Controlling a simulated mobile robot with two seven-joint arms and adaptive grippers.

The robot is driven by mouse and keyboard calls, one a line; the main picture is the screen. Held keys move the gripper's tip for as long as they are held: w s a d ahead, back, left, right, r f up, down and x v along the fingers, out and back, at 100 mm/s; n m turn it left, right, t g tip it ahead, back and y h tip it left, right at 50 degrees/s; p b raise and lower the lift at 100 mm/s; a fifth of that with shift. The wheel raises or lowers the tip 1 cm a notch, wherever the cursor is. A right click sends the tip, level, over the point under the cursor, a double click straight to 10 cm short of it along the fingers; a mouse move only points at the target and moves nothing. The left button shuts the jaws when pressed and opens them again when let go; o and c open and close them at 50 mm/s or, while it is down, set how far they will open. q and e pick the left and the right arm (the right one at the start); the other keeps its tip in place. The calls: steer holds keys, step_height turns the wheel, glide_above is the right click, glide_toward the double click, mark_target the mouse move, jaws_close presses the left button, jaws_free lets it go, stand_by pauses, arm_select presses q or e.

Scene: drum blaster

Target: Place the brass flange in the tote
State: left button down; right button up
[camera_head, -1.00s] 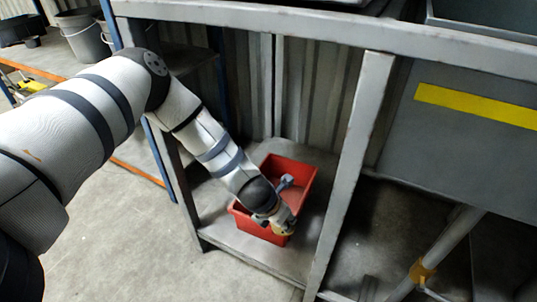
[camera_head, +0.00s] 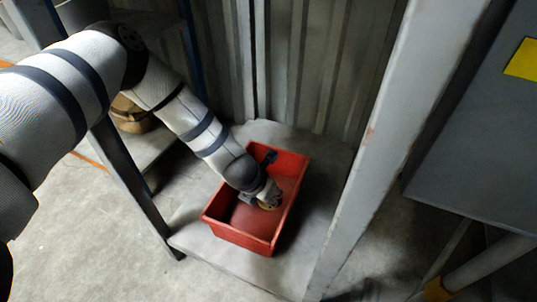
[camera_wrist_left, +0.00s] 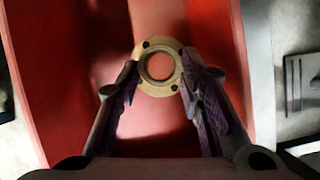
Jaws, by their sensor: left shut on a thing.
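The brass flange (camera_wrist_left: 158,68) is a flat ring with a wide centre hole and small dark bolt holes. In the left wrist view my left gripper (camera_wrist_left: 160,82) is shut on it, one finger on each side. The red tote (camera_head: 240,237) stands on the lower shelf in the head view. My left gripper (camera_head: 268,198) is over the tote's opening, and a small part of the flange (camera_head: 269,206) shows at its tip. Red tote surfaces fill the ground behind the flange in the wrist view. I cannot tell whether the flange touches the tote. My right gripper is not in view.
The grey shelf (camera_head: 205,248) has bare room around the tote. A grey upright post (camera_head: 372,150) stands to the right of it, and another (camera_head: 130,185) to the left. A corrugated wall (camera_head: 315,65) is behind. A grey panel (camera_head: 480,150) hangs at the right.

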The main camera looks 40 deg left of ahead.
mark_target(265, 206)
arm_select(q)
step_height(265, 206, down, 5)
steer(key=b, duration=0.3)
steer(key=shift+f, duration=0.2)
steer(key=shift+w+r, duration=0.1)
steer(key=shift+r, duration=0.15)
steer(key=shift+f, duration=0.15)
steer(key=c, duration=1.1)
jaws_free()
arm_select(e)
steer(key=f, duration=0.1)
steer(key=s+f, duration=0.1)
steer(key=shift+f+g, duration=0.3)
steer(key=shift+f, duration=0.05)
